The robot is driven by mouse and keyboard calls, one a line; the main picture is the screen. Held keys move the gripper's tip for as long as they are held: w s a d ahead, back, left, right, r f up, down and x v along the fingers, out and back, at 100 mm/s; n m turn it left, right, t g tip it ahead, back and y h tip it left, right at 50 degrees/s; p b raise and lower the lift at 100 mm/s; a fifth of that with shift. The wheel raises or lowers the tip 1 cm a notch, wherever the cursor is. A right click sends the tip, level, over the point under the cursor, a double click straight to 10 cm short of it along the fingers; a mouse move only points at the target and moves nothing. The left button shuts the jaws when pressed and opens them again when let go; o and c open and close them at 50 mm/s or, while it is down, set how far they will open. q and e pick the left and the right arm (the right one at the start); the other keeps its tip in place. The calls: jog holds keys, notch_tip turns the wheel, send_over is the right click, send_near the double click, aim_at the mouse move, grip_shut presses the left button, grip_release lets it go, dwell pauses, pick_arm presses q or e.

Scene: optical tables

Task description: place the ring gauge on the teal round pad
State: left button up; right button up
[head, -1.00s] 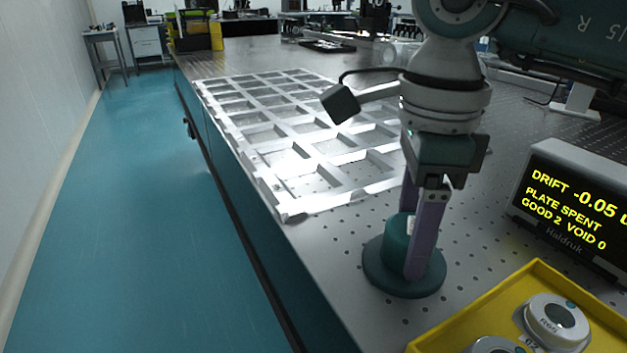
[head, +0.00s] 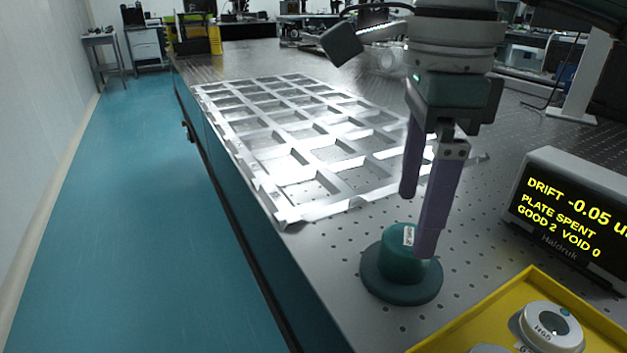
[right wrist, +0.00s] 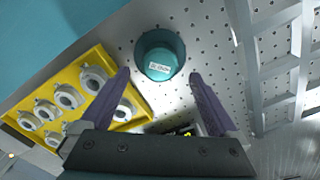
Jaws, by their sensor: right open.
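A dark teal round pad (head: 384,291) lies on the optical table near its front edge. A short teal cylinder with a white label, apparently the ring gauge (head: 398,264), stands upright on it. In the right wrist view, the gauge (right wrist: 160,50) shows ahead of and between the finger ends. My right gripper (head: 417,226) is open, with its purple fingers pointing down at the gauge. Its far fingertip is above the gauge's top, and its near finger covers part of the gauge's right side. The open fingers also show in the right wrist view (right wrist: 158,76). My left gripper is not in view.
A yellow tray (head: 470,322) with several white-and-grey round parts lies at the front right. A display box (head: 583,190) stands behind it. A pale metal grid frame (head: 290,145) lies on the table (head: 330,260) to the left. Bare perforated tabletop surrounds the pad.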

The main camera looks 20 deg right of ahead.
aim_at(408, 236)
notch_tip(408, 236, up, 7)
jog(key=shift+f+p, duration=0.15)
jog(key=shift+p, duration=0.15)
jog(key=shift+a, duration=0.1)
